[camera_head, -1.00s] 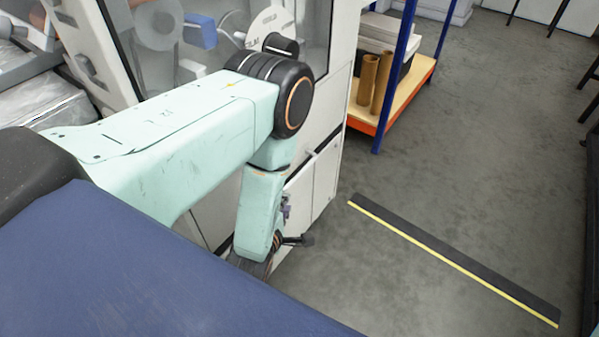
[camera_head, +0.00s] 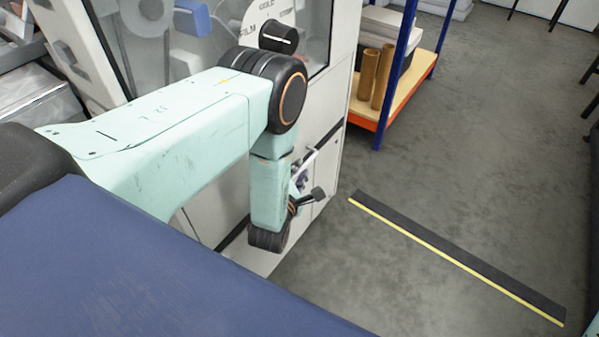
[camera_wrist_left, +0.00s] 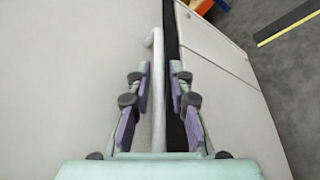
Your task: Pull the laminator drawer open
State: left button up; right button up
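The laminator (camera_head: 215,215) is a pale cabinet with a glazed upper part, left of centre in the head view. A pale bar handle (camera_wrist_left: 158,100) runs beside a dark horizontal strip on its front; it also shows in the head view (camera_head: 309,160). My left gripper (camera_wrist_left: 159,84) has its fingers on both sides of the handle, with small gaps visible between pads and bar, so it looks open around it. In the head view the left gripper (camera_head: 306,188) is partly hidden by my wrist. I cannot tell whether the drawer is open. My right gripper is not in view.
A shelf unit (camera_head: 420,75) with blue posts and brown tubes (camera_head: 375,78) stands right of the laminator. A black strip with a yellow edge (camera_head: 455,255) lies on the grey floor, which is otherwise mostly clear. Dark legs show at the far right.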

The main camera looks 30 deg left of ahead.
pick_arm(q)
jog(key=shift+w+r, duration=0.1)
jog(key=shift+w, duration=0.1)
jog(key=shift+w+a, duration=0.1)
jog(key=shift+w, duration=0.05)
grip_shut()
dwell(0.4)
